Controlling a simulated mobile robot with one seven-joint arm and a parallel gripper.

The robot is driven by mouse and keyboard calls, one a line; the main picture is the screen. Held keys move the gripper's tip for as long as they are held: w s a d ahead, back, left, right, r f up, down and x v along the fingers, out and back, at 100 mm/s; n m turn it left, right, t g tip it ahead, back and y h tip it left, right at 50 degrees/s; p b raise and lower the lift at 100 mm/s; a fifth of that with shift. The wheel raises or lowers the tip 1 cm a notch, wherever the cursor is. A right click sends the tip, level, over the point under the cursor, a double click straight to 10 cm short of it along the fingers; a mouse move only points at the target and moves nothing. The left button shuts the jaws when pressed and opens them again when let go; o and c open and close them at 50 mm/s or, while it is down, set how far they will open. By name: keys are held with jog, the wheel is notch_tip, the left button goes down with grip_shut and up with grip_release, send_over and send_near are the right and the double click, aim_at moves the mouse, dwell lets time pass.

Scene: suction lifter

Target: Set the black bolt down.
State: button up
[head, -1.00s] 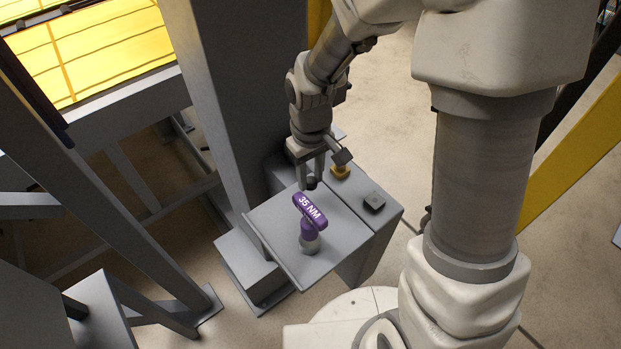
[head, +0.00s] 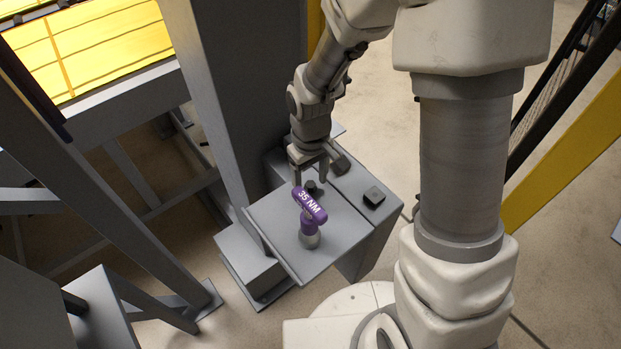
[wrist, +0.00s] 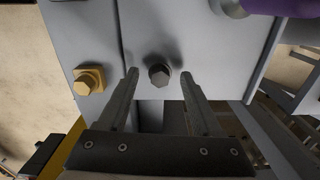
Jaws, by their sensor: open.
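The black bolt (wrist: 159,74) stands on the grey tabletop plate (wrist: 185,30) near its edge, head facing the wrist camera. It also shows in the head view (head: 311,187), just behind the purple tool. My gripper (head: 310,178) is open, with one finger on each side of the bolt. In the wrist view there is a visible gap between the bolt and each finger. The bolt's lower part and its contact with the plate are mostly hidden under its head.
A purple torque tool marked 35 NM (head: 309,206) stands upright close in front of the bolt. A dark block (head: 374,196) sits right. A grey post (head: 225,100) rises at left.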

jog(key=shift+r, duration=0.1)
notch_tip(320, 180, up, 11)
notch_tip(320, 180, up, 10)
jog(key=m+t, duration=0.3)
send_over(311, 184)
jog(key=s+d, duration=0.5)
jog(key=d, duration=0.1)
jog(key=s+d+r+m+t, duration=0.2)
jog(key=s+d+r, duration=0.2)
jog(key=s, duration=0.3)
jog(key=shift+s+r+m+t+p, duration=0.15)
jog(key=shift+s+m+t+p, duration=0.15)
jog(key=shift+s+m+p, duration=0.15)
